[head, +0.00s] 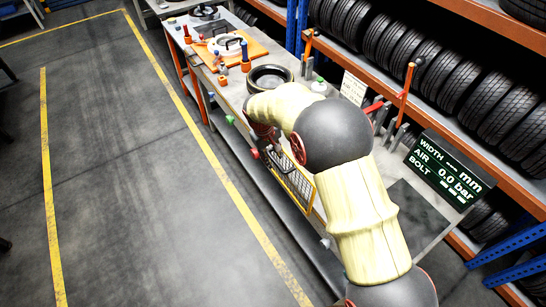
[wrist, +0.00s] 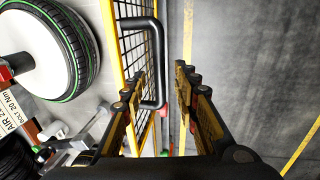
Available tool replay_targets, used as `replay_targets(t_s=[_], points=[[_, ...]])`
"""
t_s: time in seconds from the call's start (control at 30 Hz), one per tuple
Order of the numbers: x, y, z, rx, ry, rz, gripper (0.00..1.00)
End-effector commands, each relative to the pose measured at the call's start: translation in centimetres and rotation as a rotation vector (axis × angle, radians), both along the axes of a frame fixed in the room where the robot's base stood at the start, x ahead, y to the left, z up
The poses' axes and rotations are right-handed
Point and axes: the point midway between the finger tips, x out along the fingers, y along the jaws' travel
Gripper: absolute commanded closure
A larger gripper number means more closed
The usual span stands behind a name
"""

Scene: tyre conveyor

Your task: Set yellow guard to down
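The yellow guard (head: 299,190) is a yellow frame with dark mesh at the long front side of the bench, partly hidden by my arm in the head view. In the wrist view the guard (wrist: 111,27) fills the upper middle, with a black bar handle (wrist: 157,62) standing out from its face. My gripper (wrist: 162,72) is open, with one finger on each side of the handle. The handle lies in the gap, nearer the left finger; whether that finger touches it I cannot tell. In the head view my gripper is mostly hidden behind my arm.
A tyre (head: 268,78) lies on the bench, and a white wheel with a green-lined tyre (wrist: 83,38) shows beside the guard. An orange tool board (head: 258,49) is at the far end. Tyre racks and a display (head: 449,172) stand right. The floor (head: 110,160) left is clear.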

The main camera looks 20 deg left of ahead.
Motion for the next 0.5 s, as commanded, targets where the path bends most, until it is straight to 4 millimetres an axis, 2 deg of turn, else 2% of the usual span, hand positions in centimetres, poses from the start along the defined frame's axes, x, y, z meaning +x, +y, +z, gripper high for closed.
replay_targets(t_s=[0.37, 0.5], points=[[0.13, -0.09, -0.70, 0.001, -0.001, 0.000, 0.70], [0.13, -0.09, -0.69, 0.001, -0.001, 0.000, 0.77]])
